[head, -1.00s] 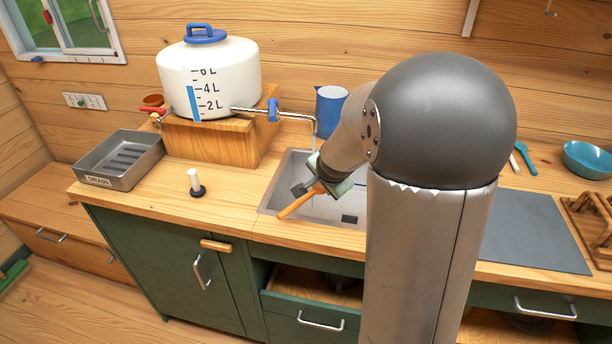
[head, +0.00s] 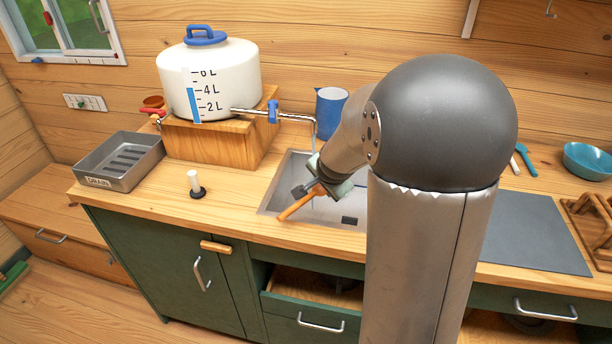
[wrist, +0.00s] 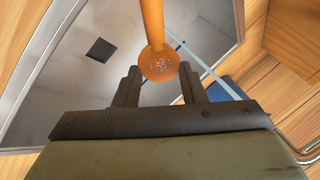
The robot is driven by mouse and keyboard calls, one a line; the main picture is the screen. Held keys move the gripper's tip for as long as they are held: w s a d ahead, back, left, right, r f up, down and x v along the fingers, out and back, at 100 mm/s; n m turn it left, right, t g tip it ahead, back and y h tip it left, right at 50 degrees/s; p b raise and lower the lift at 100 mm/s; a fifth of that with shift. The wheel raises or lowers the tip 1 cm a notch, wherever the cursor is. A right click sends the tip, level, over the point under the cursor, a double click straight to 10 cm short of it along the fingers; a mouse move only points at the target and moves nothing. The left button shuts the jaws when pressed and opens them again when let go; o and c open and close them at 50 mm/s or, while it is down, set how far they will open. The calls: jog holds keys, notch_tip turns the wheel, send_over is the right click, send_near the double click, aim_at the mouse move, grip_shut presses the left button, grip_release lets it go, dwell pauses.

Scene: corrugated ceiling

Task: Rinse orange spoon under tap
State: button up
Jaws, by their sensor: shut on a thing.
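My gripper (head: 318,184) is over the sink (head: 276,192) and shut on the orange spoon (head: 298,204). In the wrist view, the spoon's round end (wrist: 160,66) sits between the fingertips of my gripper (wrist: 160,78), with pale specks on it. Its handle runs away from the gripper; in the head view it slants down to the left. The tap (head: 295,116) has a blue handle (head: 273,110) and a bent spout above the sink. A thin pale stream (wrist: 205,65) passes beside the spoon in the wrist view; I cannot tell whether it touches it.
A blue jug (head: 330,110) is behind the sink. A grey drain tray (head: 118,160) and a white-topped peg (head: 195,183) are to the left. The drawer (head: 310,305) below is partly open.

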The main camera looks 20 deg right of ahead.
jog(key=s+a+r+p, duration=0.1)
jog(key=s+r+p, duration=0.1)
jog(key=s+r, duration=0.2)
jog(key=shift+s+p, duration=0.3)
jog(key=shift+s, duration=0.15)
dwell(0.3)
jog(key=shift+a+f, duration=0.1)
dwell(0.6)
